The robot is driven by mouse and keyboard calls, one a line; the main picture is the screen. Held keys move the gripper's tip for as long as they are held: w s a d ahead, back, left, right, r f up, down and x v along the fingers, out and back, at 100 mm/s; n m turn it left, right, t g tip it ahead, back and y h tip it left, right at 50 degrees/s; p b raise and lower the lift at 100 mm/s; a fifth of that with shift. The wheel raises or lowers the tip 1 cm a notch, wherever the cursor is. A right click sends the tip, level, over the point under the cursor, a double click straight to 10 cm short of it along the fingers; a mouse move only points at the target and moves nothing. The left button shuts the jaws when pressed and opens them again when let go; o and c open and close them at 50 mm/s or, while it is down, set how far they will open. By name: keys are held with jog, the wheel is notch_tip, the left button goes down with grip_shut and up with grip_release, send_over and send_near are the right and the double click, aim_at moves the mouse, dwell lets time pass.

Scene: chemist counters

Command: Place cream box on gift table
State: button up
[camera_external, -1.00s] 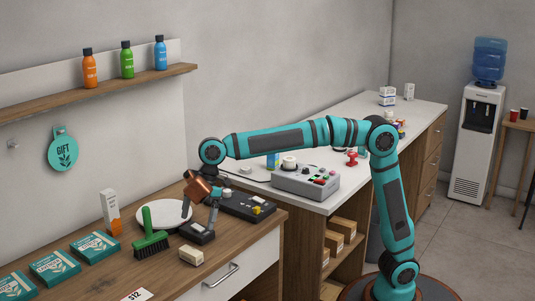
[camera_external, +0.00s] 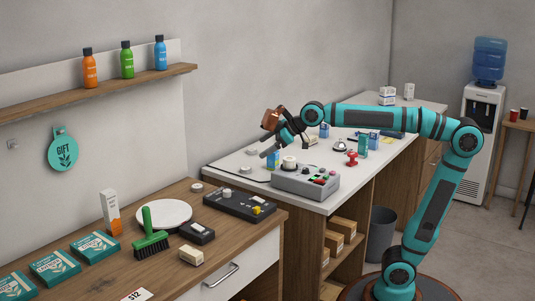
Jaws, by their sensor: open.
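I cannot tell for sure which box is the cream box. A tall white and orange carton (camera_external: 110,212) stands upright on the wooden counter (camera_external: 95,284) at the left. A small cream-coloured block (camera_external: 191,255) lies near that counter's front edge. A round green GIFT sign (camera_external: 63,150) hangs on the wall above this counter, which may be the gift table. My gripper (camera_external: 290,132) is open over the white counter (camera_external: 222,163), above and behind the grey control box, away from both boxes. Its fingertips are small and partly hidden; I see nothing held.
The wooden counter also holds a white round plate (camera_external: 164,214), a green brush (camera_external: 150,243), teal boxes (camera_external: 95,247) and a black device (camera_external: 239,207). The white counter holds a grey control box (camera_external: 305,182), a red stamp (camera_external: 352,159) and small blue boxes (camera_external: 374,140).

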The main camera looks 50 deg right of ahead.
jog(key=s+d+m+t+h, duration=0.2)
jog(key=s+d+m+t, duration=0.2)
jog(key=s+d, duration=0.5)
jog(key=s+d+m+t+h, duration=0.3)
jog(key=s+d, duration=0.6)
jog(key=d, duration=0.5)
jog(key=shift+f+m+t, duration=0.35)
jog(key=shift+m+t, duration=0.25)
jog(key=shift+m, duration=0.1)
jog(key=shift+o, duration=0.2)
jog(key=shift+s, duration=0.1)
jog(key=shift+o, duration=0.7)
